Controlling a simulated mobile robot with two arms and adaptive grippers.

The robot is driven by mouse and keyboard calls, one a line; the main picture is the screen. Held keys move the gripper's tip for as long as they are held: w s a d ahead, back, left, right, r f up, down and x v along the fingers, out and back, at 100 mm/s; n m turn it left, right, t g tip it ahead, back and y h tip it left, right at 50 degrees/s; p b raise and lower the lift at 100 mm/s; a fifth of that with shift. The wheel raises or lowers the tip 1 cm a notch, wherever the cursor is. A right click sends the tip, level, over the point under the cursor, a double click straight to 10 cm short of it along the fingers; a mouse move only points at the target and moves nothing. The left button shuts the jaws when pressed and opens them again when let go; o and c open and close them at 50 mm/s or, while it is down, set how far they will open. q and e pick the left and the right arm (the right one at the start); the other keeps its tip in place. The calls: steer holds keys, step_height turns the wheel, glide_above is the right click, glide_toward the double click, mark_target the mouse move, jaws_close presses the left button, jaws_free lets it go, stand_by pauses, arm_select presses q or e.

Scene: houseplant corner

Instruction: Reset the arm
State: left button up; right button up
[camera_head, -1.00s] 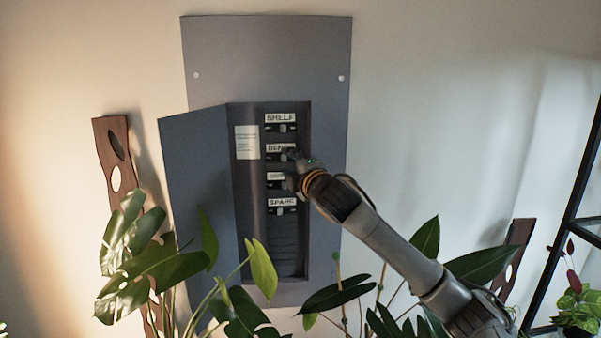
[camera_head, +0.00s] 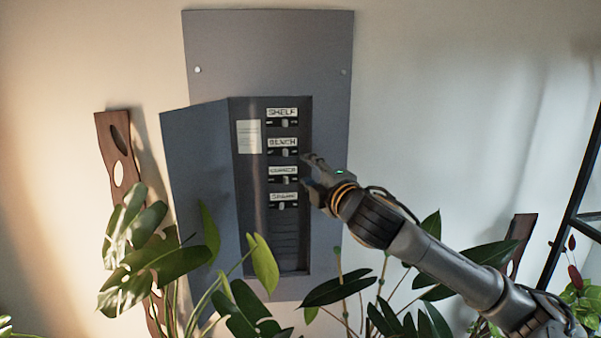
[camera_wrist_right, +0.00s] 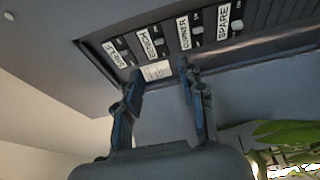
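My right gripper (camera_head: 308,171) is open and empty, just right of the breaker rows, in front of the panel's right edge. In the right wrist view its two fingers (camera_wrist_right: 160,78) stand apart, pointing toward the panel. The grey breaker panel (camera_head: 267,60) hangs on the wall with its door (camera_head: 198,165) swung open to the left. Inside are labelled switches: SHELF (camera_head: 285,123), BENCH (camera_head: 285,152), CORNER (camera_head: 286,180) and SPARE (camera_head: 282,205). The fingers appear clear of all of them. My left gripper is not in view.
Large plant leaves (camera_head: 150,262) rise in front of the panel's lower left. More leaves (camera_head: 340,290) lie below my right arm. Wooden slats (camera_head: 112,135) lean at the left, and a black shelf frame (camera_head: 575,200) stands at the right. The wall right of the panel is clear.

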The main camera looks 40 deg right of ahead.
steer(key=shift+f, duration=0.1)
